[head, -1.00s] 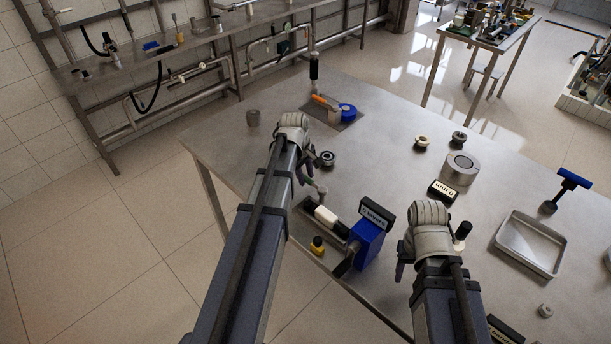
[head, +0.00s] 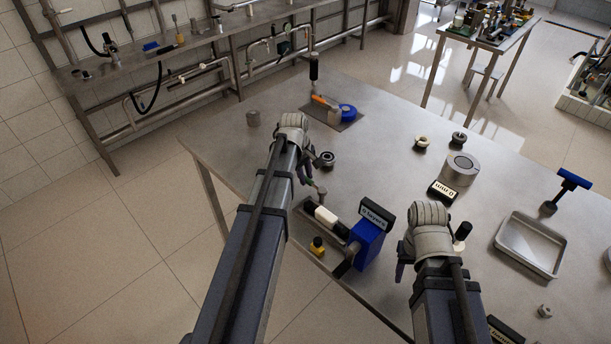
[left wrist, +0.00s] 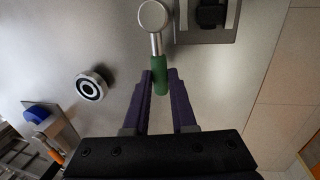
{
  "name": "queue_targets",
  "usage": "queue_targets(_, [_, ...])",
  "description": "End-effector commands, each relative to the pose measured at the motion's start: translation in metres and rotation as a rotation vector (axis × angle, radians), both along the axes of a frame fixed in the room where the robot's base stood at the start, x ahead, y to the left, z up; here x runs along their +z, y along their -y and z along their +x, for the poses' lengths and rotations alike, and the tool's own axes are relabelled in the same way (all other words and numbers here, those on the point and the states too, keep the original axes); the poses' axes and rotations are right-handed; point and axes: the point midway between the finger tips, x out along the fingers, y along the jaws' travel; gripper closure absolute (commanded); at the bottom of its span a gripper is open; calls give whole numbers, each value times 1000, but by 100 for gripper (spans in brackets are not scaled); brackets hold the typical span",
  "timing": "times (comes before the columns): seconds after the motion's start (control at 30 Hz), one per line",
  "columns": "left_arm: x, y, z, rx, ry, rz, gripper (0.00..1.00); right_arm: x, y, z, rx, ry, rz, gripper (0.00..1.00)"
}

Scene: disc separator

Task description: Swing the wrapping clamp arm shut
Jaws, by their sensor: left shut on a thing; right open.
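A short metal arm with a green handle (left wrist: 160,78) and a round silver end (left wrist: 153,16) shows in the left wrist view; it appears to be the clamp arm. My left gripper (left wrist: 160,76) is shut on the green handle, one purple finger on each side. In the head view my left gripper (head: 306,178) is beside the blue device (head: 368,243), at the far end of its base plate; the handle is small and partly hidden there. My right gripper (head: 402,262) is open near the device's right side, its fingers mostly hidden by its wrist.
The device bears a white and black roller (head: 325,216) and a dark label panel (head: 376,215). A grey roll (head: 460,168) and a metal tray (head: 499,240) stand to the right. The table's middle is fairly clear.

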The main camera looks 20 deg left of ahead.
Motion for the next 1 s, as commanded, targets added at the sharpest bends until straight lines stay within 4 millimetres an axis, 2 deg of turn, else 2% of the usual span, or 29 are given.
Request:
queue_targets(0.63, [0,0,-2,23,0,1,100,0,0,0,0,0,0,50])
queue_targets(1.0, [0,-2,-20,260,0,1,100,0,0,0,0,0,0,50])
